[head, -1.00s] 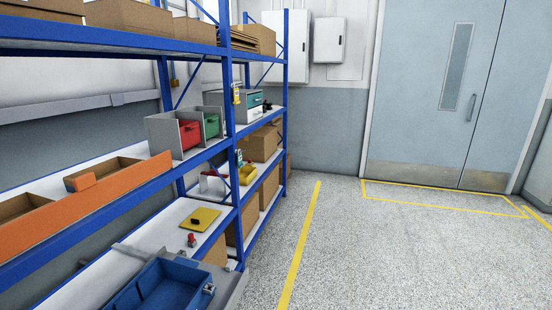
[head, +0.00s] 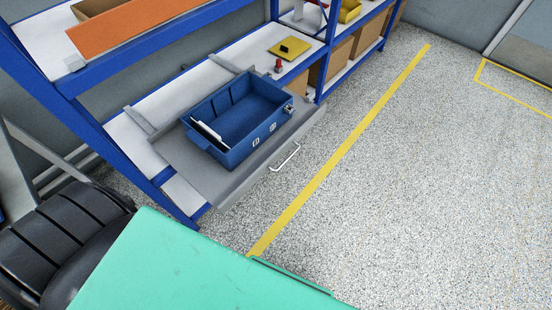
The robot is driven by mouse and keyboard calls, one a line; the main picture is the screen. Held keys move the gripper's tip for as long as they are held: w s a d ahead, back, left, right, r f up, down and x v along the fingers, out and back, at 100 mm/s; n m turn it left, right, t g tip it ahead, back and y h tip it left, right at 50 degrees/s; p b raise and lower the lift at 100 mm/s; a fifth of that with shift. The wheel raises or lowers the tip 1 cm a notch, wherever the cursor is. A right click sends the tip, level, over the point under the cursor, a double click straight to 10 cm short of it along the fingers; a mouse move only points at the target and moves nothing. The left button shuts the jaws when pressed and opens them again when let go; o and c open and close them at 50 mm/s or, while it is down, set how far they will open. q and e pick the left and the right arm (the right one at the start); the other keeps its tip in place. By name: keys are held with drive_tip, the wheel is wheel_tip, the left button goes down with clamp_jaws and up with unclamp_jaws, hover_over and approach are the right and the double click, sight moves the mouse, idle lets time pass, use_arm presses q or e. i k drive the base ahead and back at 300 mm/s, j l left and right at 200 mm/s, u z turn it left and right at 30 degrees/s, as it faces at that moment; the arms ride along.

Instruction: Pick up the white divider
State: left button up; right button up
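A white divider (head: 208,134) shows as a thin white edge at the left end of the blue bin (head: 236,147). It looks upright or slightly tilted inside the bin, close to the left wall. The bin has slots along its back wall and stands on a grey pull-out tray (head: 234,184) in the shelf. The lower part of the divider is hidden by the bin wall. Neither of my grippers is in view.
A white handle (head: 285,158) juts from the tray's front. A yellow plate (head: 290,48) and a small red-topped part (head: 278,66) lie on the shelf to the right. A green surface (head: 180,265) fills the front left. The floor right of the yellow line (head: 345,150) is clear.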

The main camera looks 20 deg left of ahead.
sight(209, 135)
drive_tip(key=u, duration=1.45)
